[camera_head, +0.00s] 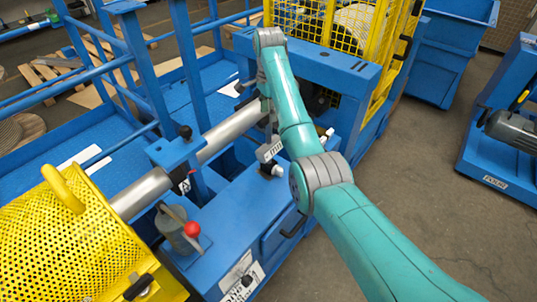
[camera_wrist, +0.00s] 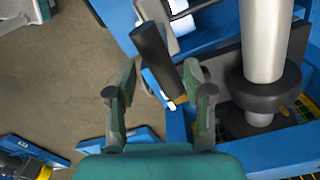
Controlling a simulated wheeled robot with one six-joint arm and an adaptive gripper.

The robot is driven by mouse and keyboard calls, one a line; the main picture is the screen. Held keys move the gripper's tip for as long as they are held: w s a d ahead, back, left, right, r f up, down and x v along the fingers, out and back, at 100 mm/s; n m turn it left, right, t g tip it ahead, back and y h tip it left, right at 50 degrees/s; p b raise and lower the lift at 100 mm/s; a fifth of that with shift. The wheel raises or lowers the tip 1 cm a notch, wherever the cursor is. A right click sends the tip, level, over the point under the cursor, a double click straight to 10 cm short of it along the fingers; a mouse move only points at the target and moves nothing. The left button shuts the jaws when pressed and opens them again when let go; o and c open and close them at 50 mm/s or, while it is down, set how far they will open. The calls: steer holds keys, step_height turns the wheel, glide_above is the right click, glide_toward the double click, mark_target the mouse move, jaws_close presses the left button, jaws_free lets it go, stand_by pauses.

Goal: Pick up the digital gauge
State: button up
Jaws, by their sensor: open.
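A small grey box with dark marks on its face, which looks like the digital gauge (camera_head: 269,151), stands on the blue machine bench beside the steel shaft in the head view. My gripper is partly hidden by my arm there, close above it. In the wrist view my gripper (camera_wrist: 160,75) is open, with nothing clamped in it. A black cylinder (camera_wrist: 153,50) shows between and beyond the fingertips; I cannot tell whether it touches them. A grey and white part (camera_wrist: 181,24) lies just past it; I cannot tell whether this is the gauge.
The steel shaft (camera_head: 232,131) runs close by; its black collar (camera_wrist: 265,90) is right of my fingers in the wrist view. Open floor (camera_head: 420,170) lies to the right.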

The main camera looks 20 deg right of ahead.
mark_target(269, 128)
step_height(269, 128, down, 8)
steer(key=shift+w+d, duration=0.1)
jaws_close()
steer(key=shift+r, duration=0.2)
stand_by(0.4)
